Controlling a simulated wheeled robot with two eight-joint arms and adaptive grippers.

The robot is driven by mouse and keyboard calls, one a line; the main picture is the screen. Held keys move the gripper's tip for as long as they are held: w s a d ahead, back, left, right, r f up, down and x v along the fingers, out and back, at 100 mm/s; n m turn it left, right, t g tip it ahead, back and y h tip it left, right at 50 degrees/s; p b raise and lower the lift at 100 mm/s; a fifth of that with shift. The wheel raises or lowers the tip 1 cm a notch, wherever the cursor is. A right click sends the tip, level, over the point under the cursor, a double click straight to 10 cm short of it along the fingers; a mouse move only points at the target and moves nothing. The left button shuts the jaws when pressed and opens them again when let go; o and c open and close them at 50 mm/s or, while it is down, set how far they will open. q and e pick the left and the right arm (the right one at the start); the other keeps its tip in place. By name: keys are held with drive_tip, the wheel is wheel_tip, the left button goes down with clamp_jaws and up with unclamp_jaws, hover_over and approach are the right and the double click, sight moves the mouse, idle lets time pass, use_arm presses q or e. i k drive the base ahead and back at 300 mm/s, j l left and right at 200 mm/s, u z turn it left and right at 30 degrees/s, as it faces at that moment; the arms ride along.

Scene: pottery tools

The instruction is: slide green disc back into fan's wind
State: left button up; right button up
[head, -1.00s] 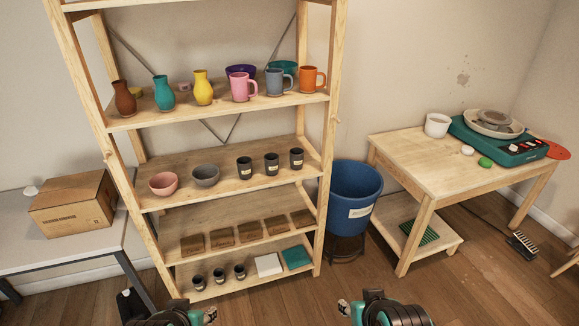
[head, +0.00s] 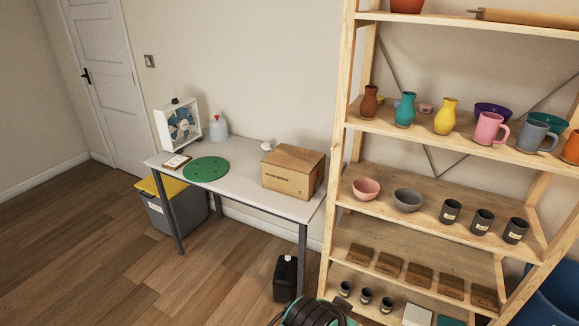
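The green disc (head: 206,170) lies flat on the white table (head: 237,188), near its front edge on the left half. It is round with small dark marks. The white box fan (head: 180,125) stands upright at the table's back left corner, facing toward the front right. The disc is in front of it and a little to the right, apart from it. Part of my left arm with its gripper (head: 343,310) shows at the bottom edge, far from the disc; its fingers are too cut off to read. My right gripper is out of view.
A white jug (head: 218,129) stands behind, and a cardboard box (head: 292,171) to the right. A yellow-lidded bin (head: 162,186) and black canister (head: 286,279) stand below. The pottery shelf (head: 352,130) is right; floor in front is open.

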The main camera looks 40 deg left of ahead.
sight(209, 168)
drive_tip(key=u, duration=2.05)
drive_tip(key=z, duration=0.2)
drive_tip(key=i+j+z, duration=0.2)
drive_tip(key=i+z, duration=0.25)
drive_tip(key=i+j+z, duration=0.2)
drive_tip(key=z, duration=0.25)
